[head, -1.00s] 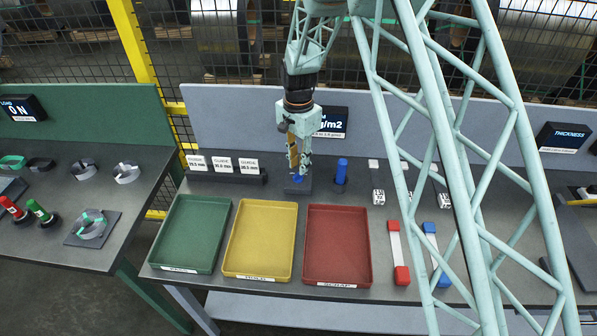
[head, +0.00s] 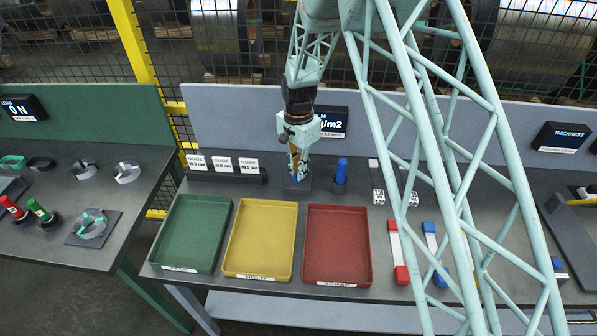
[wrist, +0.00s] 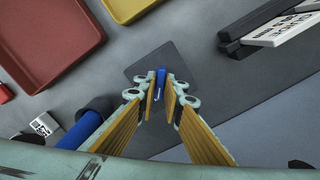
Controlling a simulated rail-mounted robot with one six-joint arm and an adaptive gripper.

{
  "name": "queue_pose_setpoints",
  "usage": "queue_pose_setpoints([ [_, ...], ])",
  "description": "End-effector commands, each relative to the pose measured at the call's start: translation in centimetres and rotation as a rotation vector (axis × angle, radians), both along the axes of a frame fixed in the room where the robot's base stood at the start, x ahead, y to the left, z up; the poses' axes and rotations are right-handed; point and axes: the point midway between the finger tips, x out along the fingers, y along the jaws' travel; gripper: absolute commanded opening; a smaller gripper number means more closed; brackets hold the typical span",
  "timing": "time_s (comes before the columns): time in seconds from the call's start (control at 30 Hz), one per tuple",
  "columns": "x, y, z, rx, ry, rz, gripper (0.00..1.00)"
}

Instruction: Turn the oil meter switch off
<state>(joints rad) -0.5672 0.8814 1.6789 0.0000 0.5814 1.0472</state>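The oil meter switch is a small blue lever (wrist: 160,80) on a dark square base plate (wrist: 136,73); that it is the oil meter's is judged from the display behind it. In the head view the base (head: 297,187) stands behind the yellow and red trays, below the display (head: 331,122) reading g/m2, partly hidden by my arm. My gripper (head: 295,176) reaches down to the lever. In the wrist view my gripper's fingertips (wrist: 161,92) stand on both sides of the lever, close together. I cannot tell whether both pads touch it.
A blue upright cylinder (head: 341,171) stands just right of the switch. Label blocks (head: 222,165) stand left. Green (head: 184,234), yellow (head: 259,240) and red (head: 337,246) trays lie in front. My lattice arm covers part of the right side.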

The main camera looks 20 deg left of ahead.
Motion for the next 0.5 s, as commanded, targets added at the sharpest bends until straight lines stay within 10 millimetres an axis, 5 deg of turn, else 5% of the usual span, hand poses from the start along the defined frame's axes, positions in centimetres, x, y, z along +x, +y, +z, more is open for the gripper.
queue_pose_setpoints([
  [0.5, 0.03, 0.01, -0.03, 0.0, 0.0, 0.031, 0.0],
])
